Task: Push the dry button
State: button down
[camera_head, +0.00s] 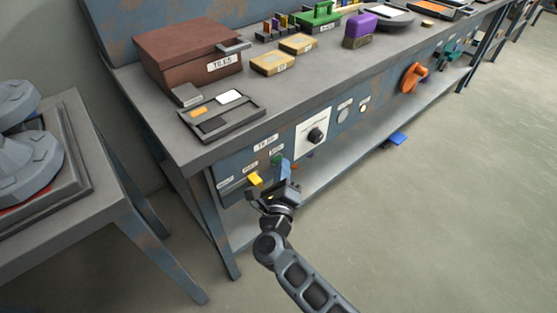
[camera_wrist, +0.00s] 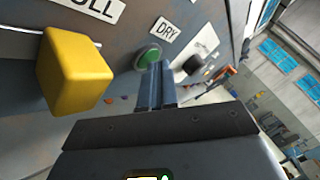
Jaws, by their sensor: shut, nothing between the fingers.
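The dry button is a round green button (camera_wrist: 149,57) in a pale ring on the bench's front panel, beside a white label reading DRY (camera_wrist: 164,31). In the head view the green button (camera_head: 277,159) sits just above my gripper (camera_head: 285,165). My gripper is shut and empty. In the wrist view its fingertips (camera_wrist: 156,70) point at the panel and overlap the lower right edge of the button. I cannot tell whether they touch it.
A yellow block-shaped handle (camera_wrist: 75,72) sticks out left of the button. A black knob (camera_head: 315,135) on a white plate is to the right, with an orange handle (camera_head: 412,77) farther along. A lower shelf (camera_head: 330,170) runs below the panel.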

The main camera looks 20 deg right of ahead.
jog(key=shift+s, duration=0.15)
jog(key=shift+s+d+p, duration=0.25)
jog(key=shift+s+p, duration=0.05)
jog(key=shift+s, duration=0.35)
jog(key=shift+s, duration=0.1)
jog(key=shift+s+d+p, duration=0.2)
jog(key=shift+s+d, duration=0.05)
jog(key=shift+s, duration=0.5)
jog(key=shift+s+d+p, duration=0.25)
jog(key=shift+s, duration=0.55)
jog(key=shift+s+d+p, duration=0.2)
jog(key=shift+s+d, duration=0.05)
jog(key=shift+s, duration=0.5)
jog(key=s+d+r+n+t+y+p, duration=0.1)
jog(key=s+r+n+y+p, duration=0.3)
jog(key=s+n, duration=0.6)
jog(key=s+d+r+n+t+y, duration=0.1)
jog(key=s+r+n+y, duration=0.2)
jog(key=s+r+n, duration=0.7)
jog(key=s+a+r+n+g+y+p, duration=0.1)
jog(key=s+r+n+g, duration=0.1)
jog(key=s+r+n, duration=0.3)
jog(key=s+r+n+g+p, duration=0.1)
jog(key=s+r+n, duration=0.4)
jog(key=s, duration=0.8)
jog(key=shift+a+r+n+g+y+p, duration=0.25)
jog(key=shift+a+n+g+y+p, duration=0.15)
jog(key=shift+n+p, duration=0.4)
